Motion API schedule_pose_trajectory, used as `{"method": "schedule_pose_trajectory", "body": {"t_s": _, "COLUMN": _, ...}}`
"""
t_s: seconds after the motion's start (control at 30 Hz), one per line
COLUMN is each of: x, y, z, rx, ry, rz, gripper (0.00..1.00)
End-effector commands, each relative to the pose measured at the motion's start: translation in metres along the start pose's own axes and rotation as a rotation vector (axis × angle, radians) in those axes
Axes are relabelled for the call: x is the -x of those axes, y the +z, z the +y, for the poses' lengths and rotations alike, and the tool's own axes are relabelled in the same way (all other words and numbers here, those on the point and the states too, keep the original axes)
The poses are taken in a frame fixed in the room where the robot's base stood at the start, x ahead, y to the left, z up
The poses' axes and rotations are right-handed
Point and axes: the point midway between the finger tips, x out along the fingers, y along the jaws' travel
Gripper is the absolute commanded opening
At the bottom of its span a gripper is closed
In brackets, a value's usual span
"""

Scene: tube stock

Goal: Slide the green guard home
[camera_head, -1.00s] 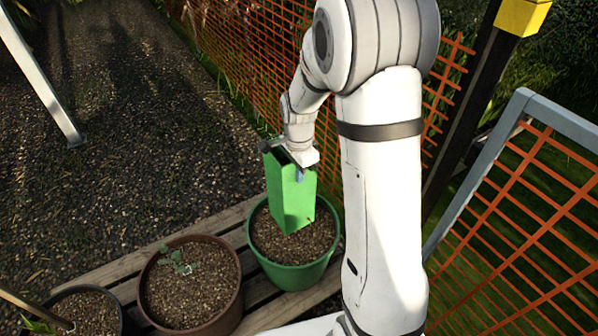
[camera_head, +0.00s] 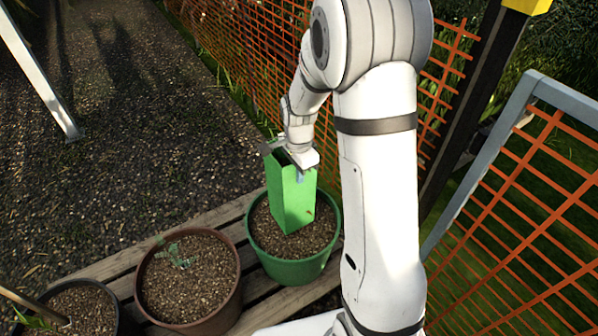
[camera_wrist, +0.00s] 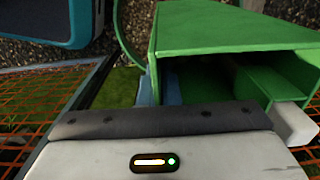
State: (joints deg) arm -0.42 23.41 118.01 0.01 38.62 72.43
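The green guard (camera_head: 290,200) is a tall square tube, roughly upright over the green pot (camera_head: 293,270) of brown soil. Its lower end shows against the soil; I cannot tell whether it touches. My gripper (camera_head: 300,172) is at the guard's upper end, with a blue finger pad against its near side, and appears shut on it. In the wrist view the guard (camera_wrist: 225,40) fills the upper right, its open end facing the camera and its inside dark. A blue pad (camera_wrist: 172,86) shows by its left wall. Any plant inside the guard is hidden.
A brown pot (camera_head: 236,310) with a small seedling (camera_head: 178,256) and a black pot (camera_head: 110,300) stand to the left on wooden slats (camera_head: 215,213). Orange mesh fence (camera_head: 235,50) runs behind, with more mesh in a grey frame (camera_head: 432,240) at right. Gravel lies open at left.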

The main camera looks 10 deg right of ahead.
Motion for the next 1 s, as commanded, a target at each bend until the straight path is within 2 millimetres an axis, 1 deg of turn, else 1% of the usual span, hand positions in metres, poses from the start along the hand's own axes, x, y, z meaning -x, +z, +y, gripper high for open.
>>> {"method": "schedule_pose_trajectory", "body": {"t_s": 0.1, "x": -0.006, "y": 0.000, "z": 0.000, "rx": 0.000, "ry": 0.000, "rz": 0.000, "gripper": 0.00}}
{"method": "schedule_pose_trajectory", "body": {"t_s": 0.6, "x": -0.025, "y": 0.000, "z": 0.000, "rx": 0.000, "ry": -0.001, "rz": 0.000, "gripper": 0.00}}
{"method": "schedule_pose_trajectory", "body": {"t_s": 0.87, "x": -0.025, "y": 0.000, "z": 0.000, "rx": 0.000, "ry": -0.001, "rz": 0.000, "gripper": 0.00}}
{"method": "schedule_pose_trajectory", "body": {"t_s": 0.9, "x": -0.025, "y": 0.000, "z": 0.000, "rx": 0.000, "ry": -0.001, "rz": 0.000, "gripper": 0.06}}
{"method": "schedule_pose_trajectory", "body": {"t_s": 1.0, "x": -0.025, "y": 0.000, "z": 0.000, "rx": 0.000, "ry": -0.001, "rz": 0.000, "gripper": 0.14}}
